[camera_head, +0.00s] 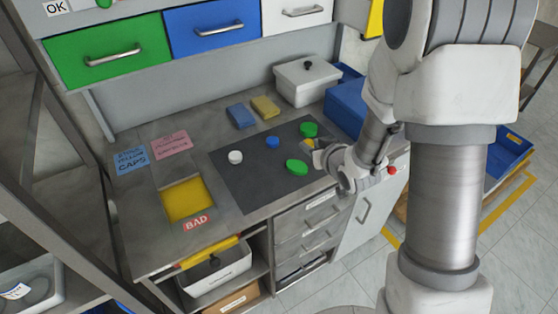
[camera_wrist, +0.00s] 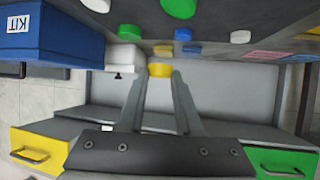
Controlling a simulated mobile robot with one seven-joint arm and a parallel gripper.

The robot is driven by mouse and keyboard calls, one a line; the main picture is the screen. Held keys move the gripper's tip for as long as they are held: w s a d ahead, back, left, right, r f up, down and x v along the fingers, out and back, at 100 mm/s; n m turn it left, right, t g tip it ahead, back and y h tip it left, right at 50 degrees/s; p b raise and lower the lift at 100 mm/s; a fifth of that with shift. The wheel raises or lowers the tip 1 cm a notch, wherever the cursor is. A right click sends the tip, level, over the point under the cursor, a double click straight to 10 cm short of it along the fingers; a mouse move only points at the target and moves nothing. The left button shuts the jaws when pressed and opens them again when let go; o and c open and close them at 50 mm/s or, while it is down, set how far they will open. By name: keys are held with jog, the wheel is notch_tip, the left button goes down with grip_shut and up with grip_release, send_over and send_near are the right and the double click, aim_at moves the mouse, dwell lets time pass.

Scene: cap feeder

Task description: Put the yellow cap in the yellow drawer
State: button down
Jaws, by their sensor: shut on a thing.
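My gripper (camera_wrist: 160,72) is shut on the yellow cap (camera_wrist: 160,69), which sits between the fingertips in the wrist view. In the head view my gripper (camera_head: 312,147) is low over the right part of the dark mat, and the cap is too small there to make out clearly. The yellow drawer (camera_head: 375,19) is at the top of the head view, right of the white drawer and partly hidden by my arm. It also shows at the lower left of the wrist view (camera_wrist: 38,148), where it looks closed.
On the dark mat (camera_head: 245,185) lie a white cap (camera_head: 235,157), a blue cap (camera_head: 272,142) and green caps (camera_head: 297,166). Blue and yellow blocks (camera_head: 265,107), a lidded white box (camera_head: 305,80) and a blue bin (camera_head: 347,103) stand behind. Green (camera_head: 112,53) and blue drawers (camera_head: 211,27) are closed.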

jog(key=a+f, duration=0.2)
jog(key=a, duration=0.1)
jog(key=a+f, duration=0.2)
jog(key=a, duration=0.2)
jog(key=a+f, duration=0.2)
jog(key=a, duration=0.1)
jog(key=shift+w+a+f, duration=0.15)
jog(key=shift+w+a, duration=0.05)
jog(key=shift+w, duration=0.1)
jog(key=shift+f, duration=2.05)
jog(key=shift+f, duration=0.15)
jog(key=c, duration=0.6)
grip_release()
